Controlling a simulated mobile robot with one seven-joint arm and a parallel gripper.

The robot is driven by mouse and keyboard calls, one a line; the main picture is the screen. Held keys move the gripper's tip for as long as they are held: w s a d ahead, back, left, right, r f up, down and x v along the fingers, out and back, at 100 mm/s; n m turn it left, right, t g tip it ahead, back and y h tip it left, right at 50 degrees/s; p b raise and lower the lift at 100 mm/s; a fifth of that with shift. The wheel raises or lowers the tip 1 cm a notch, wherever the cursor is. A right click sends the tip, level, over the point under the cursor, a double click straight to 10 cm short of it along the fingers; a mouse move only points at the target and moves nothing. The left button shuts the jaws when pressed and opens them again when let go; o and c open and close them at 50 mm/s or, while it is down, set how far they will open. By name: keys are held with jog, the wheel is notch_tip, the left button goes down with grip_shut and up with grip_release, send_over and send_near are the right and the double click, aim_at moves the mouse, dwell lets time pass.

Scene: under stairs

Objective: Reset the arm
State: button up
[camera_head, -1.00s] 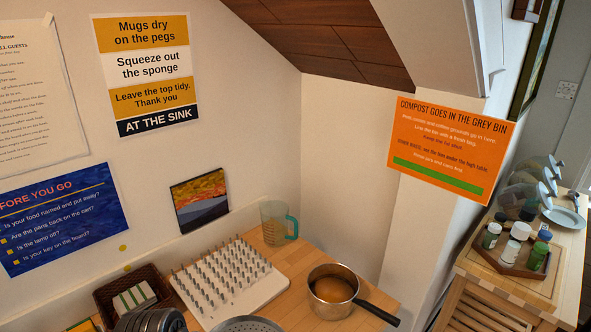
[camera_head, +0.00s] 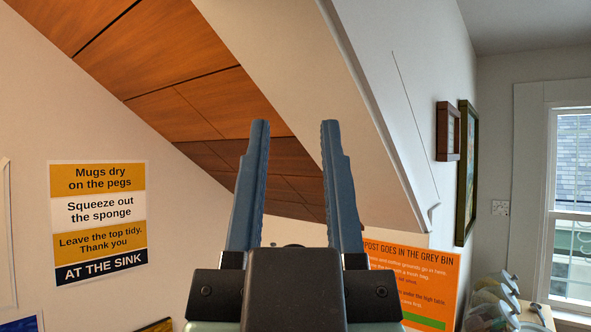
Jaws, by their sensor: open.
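My gripper (camera_head: 296,130) stands in the lower middle of the head view, its two blue-grey fingers pointing up. The fingers are wide apart with nothing between them. Behind them are the white wall and the wood-panelled underside of the stairs (camera_head: 210,90). The gripper's dark body and the arm below it hide part of the orange compost sign (camera_head: 440,272).
The sloping stair underside and its white edge (camera_head: 300,60) hang across the upper view. A yellow and white sink sign (camera_head: 98,222) is on the left wall. Two frames and a window (camera_head: 570,210) are at right.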

jog(key=shift+s+r, duration=0.1)
jog(key=shift+s, duration=0.05)
